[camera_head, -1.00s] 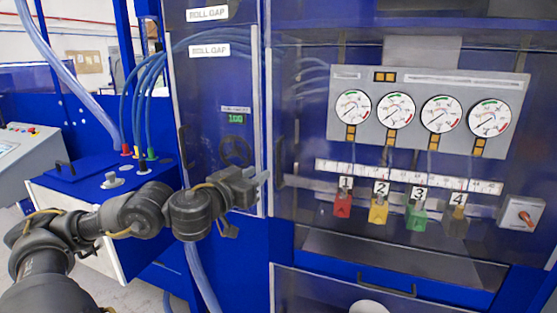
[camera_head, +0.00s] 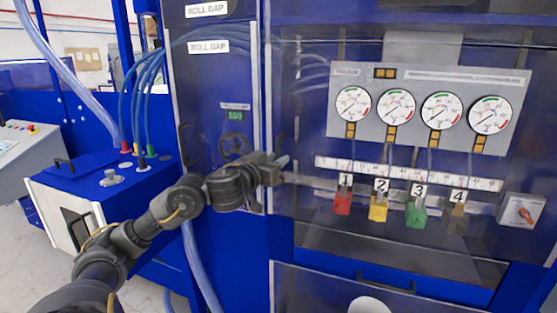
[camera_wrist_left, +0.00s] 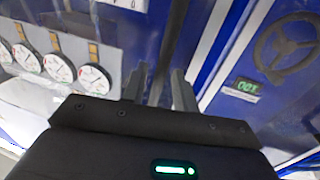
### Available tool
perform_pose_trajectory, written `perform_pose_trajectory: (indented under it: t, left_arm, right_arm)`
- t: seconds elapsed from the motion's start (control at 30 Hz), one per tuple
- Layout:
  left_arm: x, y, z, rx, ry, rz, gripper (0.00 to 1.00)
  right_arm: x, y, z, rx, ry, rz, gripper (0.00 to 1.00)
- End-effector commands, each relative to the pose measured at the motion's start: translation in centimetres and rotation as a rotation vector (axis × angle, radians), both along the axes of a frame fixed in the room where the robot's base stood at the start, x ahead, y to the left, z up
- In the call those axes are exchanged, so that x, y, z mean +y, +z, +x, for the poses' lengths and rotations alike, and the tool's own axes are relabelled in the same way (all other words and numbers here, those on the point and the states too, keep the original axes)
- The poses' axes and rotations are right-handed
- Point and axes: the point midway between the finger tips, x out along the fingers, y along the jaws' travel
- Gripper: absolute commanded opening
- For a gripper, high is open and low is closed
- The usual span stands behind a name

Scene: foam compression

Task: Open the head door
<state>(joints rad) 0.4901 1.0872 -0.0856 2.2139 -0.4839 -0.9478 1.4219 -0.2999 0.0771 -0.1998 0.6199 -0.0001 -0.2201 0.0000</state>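The head door appears to be the large clear panel (camera_head: 305,110) in front of the gauges, seen closed in the head view. My left gripper (camera_head: 283,161) is at the panel's left edge, over the spot of its dark handle, which it mostly hides there. In the left wrist view the two fingers (camera_wrist_left: 159,88) stand apart, with a dark bar (camera_wrist_left: 172,40), apparently the handle, running between or just beyond them. Whether the fingers touch the bar cannot be told. My right gripper is in neither view.
Behind the panel are several round gauges (camera_head: 397,108) and numbered coloured blocks (camera_head: 378,208). Left of it is a blue panel with a handwheel (camera_head: 235,147) and green display. A blue box (camera_head: 105,185) with hoses stands further left. A red-handled switch (camera_head: 521,211) is at right.

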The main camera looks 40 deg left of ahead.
Motion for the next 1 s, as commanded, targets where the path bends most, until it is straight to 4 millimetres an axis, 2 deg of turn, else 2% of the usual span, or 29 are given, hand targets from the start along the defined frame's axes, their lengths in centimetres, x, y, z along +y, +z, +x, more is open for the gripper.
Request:
perform_pose_trajectory:
  t: [0.2, 0.47, 0.57, 0.7, 1.0]
  left_arm:
    - [0.2, 0.0, 1.4, 0.001, -0.001, 0.001, 0.29]
    - [0.2, 0.0, 1.6, 0.000, -0.001, 0.002, 0.29]
    - [0.2, 0.0, 1.5, 0.000, -0.001, 0.002, 0.20]
    - [0.2, 0.0, 1.5, 0.000, -0.001, 0.002, 0.02]
    - [0.2, 0.0, 1.5, 0.000, 0.000, 0.001, 0.00]
  right_arm:
    - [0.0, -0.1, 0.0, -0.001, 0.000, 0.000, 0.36]
    - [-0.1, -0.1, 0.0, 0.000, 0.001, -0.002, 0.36]
    - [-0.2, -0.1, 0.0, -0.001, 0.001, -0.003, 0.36]
    - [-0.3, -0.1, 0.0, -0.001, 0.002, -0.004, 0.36]
    - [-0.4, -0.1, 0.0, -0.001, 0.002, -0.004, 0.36]
